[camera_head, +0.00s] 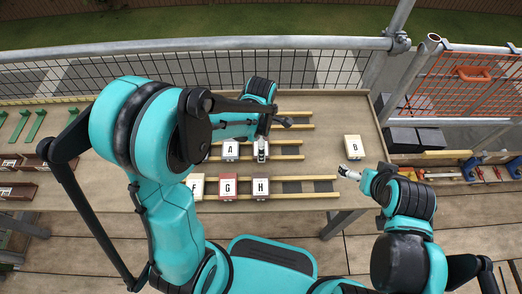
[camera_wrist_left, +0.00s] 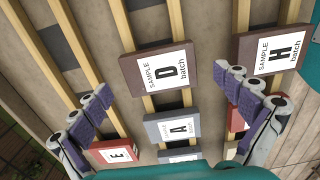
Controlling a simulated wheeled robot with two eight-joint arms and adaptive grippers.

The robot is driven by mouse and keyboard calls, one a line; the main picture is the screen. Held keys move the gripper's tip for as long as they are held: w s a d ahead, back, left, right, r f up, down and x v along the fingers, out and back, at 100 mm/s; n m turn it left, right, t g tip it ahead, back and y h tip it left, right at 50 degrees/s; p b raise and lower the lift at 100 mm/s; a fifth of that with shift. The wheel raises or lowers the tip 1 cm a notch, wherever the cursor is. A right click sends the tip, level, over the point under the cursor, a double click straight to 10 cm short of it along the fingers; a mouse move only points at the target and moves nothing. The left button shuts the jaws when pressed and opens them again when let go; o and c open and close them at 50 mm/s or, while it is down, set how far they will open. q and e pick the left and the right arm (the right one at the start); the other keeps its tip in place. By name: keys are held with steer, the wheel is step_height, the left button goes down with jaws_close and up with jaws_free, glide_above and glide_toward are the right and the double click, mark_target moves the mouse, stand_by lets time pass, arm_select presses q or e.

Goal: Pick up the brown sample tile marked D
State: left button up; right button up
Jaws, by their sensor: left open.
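The brown tile marked D (camera_wrist_left: 139,79) lies on wooden rails in the upper middle of the left wrist view, its white label facing up. My left gripper (camera_wrist_left: 168,108) is open, its purple-padded fingers spread either side, nearer the camera than the tile; nothing is between them in contact that I can see.
A grey tile A (camera_wrist_left: 172,117) sits close to D on the same rails. Brown tile H (camera_wrist_left: 245,47) is on the neighbouring rails, and red tile E (camera_wrist_left: 101,158) on the other side. Cream tile B (camera_head: 353,154) lies alone to the right. A mesh railing (camera_head: 325,68) runs behind.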

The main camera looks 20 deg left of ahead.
arm_select(q)
steer(key=shift+f, duration=0.75)
steer(key=shift+r, duration=0.1)
steer(key=shift+c, duration=0.9)
steer(key=c, duration=1.1)
steer(key=shift+c, duration=0.2)
arm_select(e)
steer(key=shift+f, duration=0.25)
